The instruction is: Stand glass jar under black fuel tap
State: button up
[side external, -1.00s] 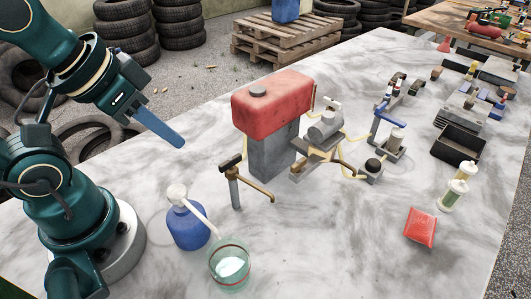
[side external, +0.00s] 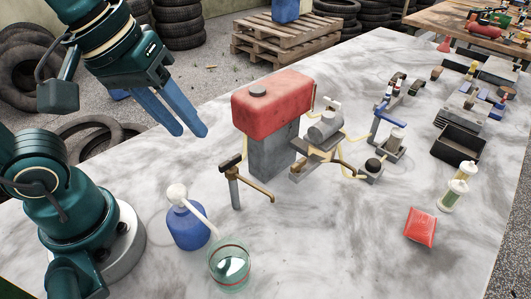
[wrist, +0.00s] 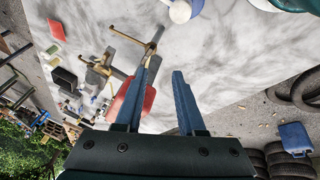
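The glass jar (side external: 230,267) stands upright on the marble-patterned table at the front, open-topped and clear with a greenish rim. I do not see it in the wrist view. A tap with a black handle (side external: 231,163) and a brass spout stands behind the jar, left of the red tank; the jar is in front of it, not beneath the spout. The tap's spout also shows in the wrist view (wrist: 152,46). My gripper (side external: 193,133) is open and empty, above the table left of the red tank; its two fingers show apart in the wrist view (wrist: 166,68).
A blue bottle with a white cap and nozzle (side external: 187,228) stands close to the jar, left of it. The red tank on a grey block (side external: 272,105) stands behind the tap. A red packet (side external: 420,226) lies at right. The table's front middle is clear.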

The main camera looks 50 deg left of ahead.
jog(key=d+n+g, duration=0.1)
jog(key=d+g, duration=0.2)
jog(key=d, duration=0.7)
jog(key=m+g, duration=0.1)
jog(key=m, duration=0.1)
send_over(245, 263)
jog(key=shift+y, duration=0.3)
notch_tip(245, 263, down, 4)
jog(key=shift+f, duration=0.1)
jog(key=shift+f, duration=0.1)
notch_tip(245, 263, down, 12)
jog(key=shift+r, duration=0.1)
grip_shut()
dwell(0.9)
